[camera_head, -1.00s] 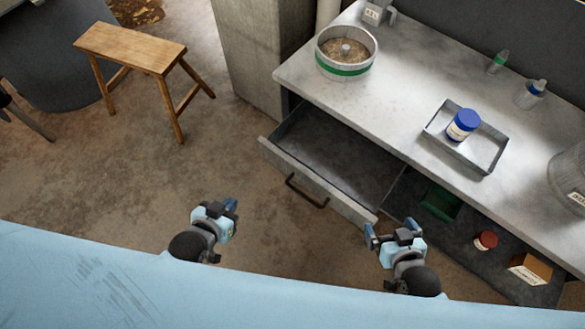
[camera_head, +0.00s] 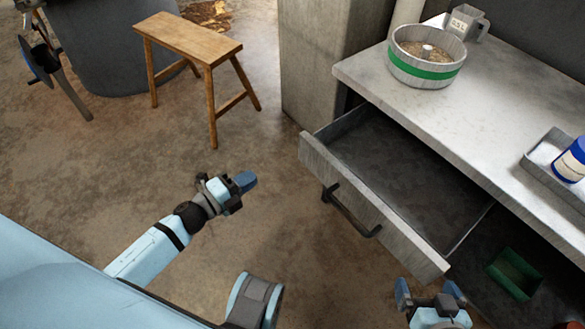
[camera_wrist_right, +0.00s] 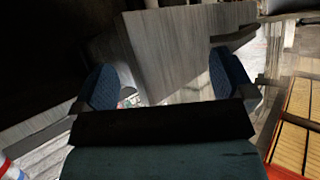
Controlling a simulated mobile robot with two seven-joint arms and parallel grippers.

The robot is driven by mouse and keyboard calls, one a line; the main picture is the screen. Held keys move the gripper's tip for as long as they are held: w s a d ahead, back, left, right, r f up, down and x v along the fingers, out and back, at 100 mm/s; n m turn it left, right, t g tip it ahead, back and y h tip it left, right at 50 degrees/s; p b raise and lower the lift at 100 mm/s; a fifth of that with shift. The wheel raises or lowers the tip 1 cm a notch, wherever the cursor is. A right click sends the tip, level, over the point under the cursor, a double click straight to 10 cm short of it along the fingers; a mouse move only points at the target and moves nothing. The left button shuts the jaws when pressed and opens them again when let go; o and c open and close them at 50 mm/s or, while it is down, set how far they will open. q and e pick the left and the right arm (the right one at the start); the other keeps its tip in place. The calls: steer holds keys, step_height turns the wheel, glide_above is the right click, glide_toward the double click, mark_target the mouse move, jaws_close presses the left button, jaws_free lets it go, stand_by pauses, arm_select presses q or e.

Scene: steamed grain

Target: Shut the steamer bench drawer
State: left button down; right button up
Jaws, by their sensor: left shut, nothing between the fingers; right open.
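The steamer bench drawer (camera_head: 362,205) is pulled out from under the grey bench top, and the inside I can see is empty. Its dark bar handle (camera_head: 350,212) is on the front panel. My left gripper (camera_head: 246,182) is shut and empty, to the left of the drawer front and apart from the handle. My right gripper (camera_head: 428,292) is open, just below the near right corner of the drawer front. In the right wrist view its two blue fingers (camera_wrist_right: 165,82) are apart with nothing held between them.
The bench top (camera_head: 440,110) carries a steamer with grain (camera_head: 425,72), a metal cup (camera_head: 466,22) and a tray (camera_head: 545,158) with a blue-lidded jar (camera_head: 572,160). A green box (camera_head: 514,272) sits on the lower shelf. A wooden stool (camera_head: 190,42) stands back left.

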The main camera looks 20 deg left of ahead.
arm_select(q)
steer(key=m+b, duration=0.1)
glide_toward(300, 149)
steer(key=shift+h, duration=0.3)
steer(key=x, duration=0.7)
steer(key=shift+w+a+f, duration=0.1)
steer(key=shift+w+f, duration=0.1)
steer(key=shift+w, duration=0.05)
steer(key=shift+w, duration=0.1)
